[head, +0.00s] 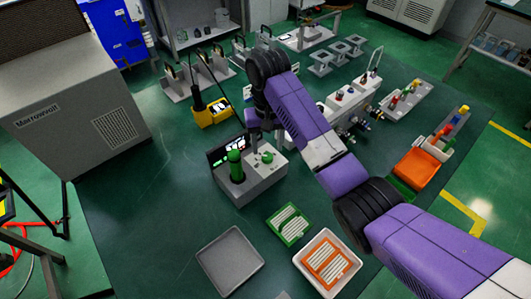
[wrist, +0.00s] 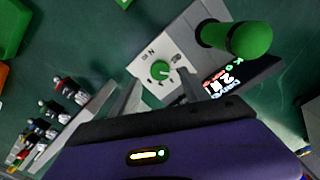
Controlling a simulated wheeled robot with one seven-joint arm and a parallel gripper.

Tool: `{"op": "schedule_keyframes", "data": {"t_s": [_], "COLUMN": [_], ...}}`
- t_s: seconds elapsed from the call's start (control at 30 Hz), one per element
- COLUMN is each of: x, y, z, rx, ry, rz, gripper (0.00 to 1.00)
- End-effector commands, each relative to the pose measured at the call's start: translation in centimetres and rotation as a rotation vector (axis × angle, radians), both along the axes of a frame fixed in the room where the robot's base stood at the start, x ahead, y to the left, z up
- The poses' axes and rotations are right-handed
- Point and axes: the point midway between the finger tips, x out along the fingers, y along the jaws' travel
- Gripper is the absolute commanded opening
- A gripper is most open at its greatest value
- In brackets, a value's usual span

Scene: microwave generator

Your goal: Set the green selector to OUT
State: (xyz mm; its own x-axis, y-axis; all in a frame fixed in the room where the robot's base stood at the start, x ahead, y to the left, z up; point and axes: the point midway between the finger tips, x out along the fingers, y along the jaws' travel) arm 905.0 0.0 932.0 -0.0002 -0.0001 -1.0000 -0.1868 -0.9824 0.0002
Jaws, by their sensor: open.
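The green selector (wrist: 161,70) is a small round knob on the pale top panel of a grey control box (head: 248,186). It also shows in the head view (head: 267,157), to the right of a taller green cylinder. Small dark marks surround the knob in the wrist view; they and the knob's setting are too small to read surely. My gripper (wrist: 159,84) is open and empty, its fingers on either side of the knob's near side. In the head view my gripper (head: 261,132) is over the back of the box, and its tips are partly hidden.
The tall green cylinder (wrist: 240,40) stands close beside the selector, with a lit display (wrist: 228,82) near it. A row of coloured valves (wrist: 60,100) lies to the left. Grey, green and orange trays (head: 230,260) sit in front of the box.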

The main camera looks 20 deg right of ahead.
Motion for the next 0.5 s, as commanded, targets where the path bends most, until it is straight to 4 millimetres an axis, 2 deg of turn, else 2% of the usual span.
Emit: {"op": "schedule_keyframes", "data": {"t_s": [0.2, 0.5], "x": [-0.1, 0.0], "y": [0.0, 0.0], "z": [-3.0, -4.5], "rx": [0.0, 0.0], "ry": [0.003, 0.0], "rz": [0.0, 0.0], "gripper": [0.54, 0.54]}}
